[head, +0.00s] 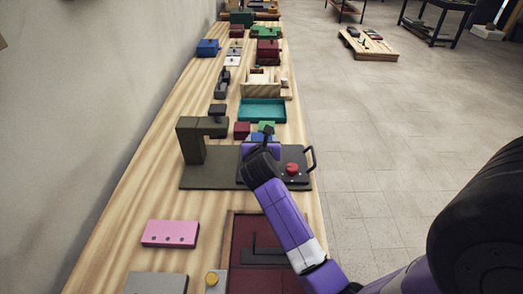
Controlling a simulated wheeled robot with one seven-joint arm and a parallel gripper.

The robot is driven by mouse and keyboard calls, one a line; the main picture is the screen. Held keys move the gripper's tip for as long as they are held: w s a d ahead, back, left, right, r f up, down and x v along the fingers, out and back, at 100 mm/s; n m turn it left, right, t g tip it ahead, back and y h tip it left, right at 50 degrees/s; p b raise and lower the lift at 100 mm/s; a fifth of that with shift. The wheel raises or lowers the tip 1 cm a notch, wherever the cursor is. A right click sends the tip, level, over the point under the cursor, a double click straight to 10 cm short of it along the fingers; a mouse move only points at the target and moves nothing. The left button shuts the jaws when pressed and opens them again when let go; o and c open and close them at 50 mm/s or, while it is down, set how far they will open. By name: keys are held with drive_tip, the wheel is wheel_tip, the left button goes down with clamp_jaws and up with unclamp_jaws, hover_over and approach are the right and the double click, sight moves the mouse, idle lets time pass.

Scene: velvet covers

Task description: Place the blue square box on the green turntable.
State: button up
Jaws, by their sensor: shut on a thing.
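My gripper (260,140) is at the far end of my purple arm, above the back edge of a dark plate on the bench. It is shut on a small blue square box (257,137), which is mostly hidden by the gripper. A small green piece (266,127) shows just beyond the box, partly covered; I cannot tell whether it is the green turntable. Another flat green thing (266,32) lies far down the bench, too small to make out clearly. The gap between box and green piece cannot be judged.
A dark bracket (191,143) stands left of my gripper; a handled plate with a red knob (292,168) lies right. A dark red block (242,130) and teal tray (262,104) are beyond. A pink block (170,233) lies nearer. A blue block (207,47) sits farther back.

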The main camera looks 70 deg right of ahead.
drive_tip(key=shift+f, duration=2)
drive_tip(key=shift+f, duration=0.15)
drive_tip(key=o, duration=1.4)
drive_tip(key=shift+o, duration=0.2)
drive_tip(key=shift+a+r, duration=0.2)
drive_tip(key=shift+a, duration=0.05)
drive_tip(key=v, duration=1.1)
drive_tip(key=shift+s+a, duration=0.2)
drive_tip(key=shift+s, duration=0.05)
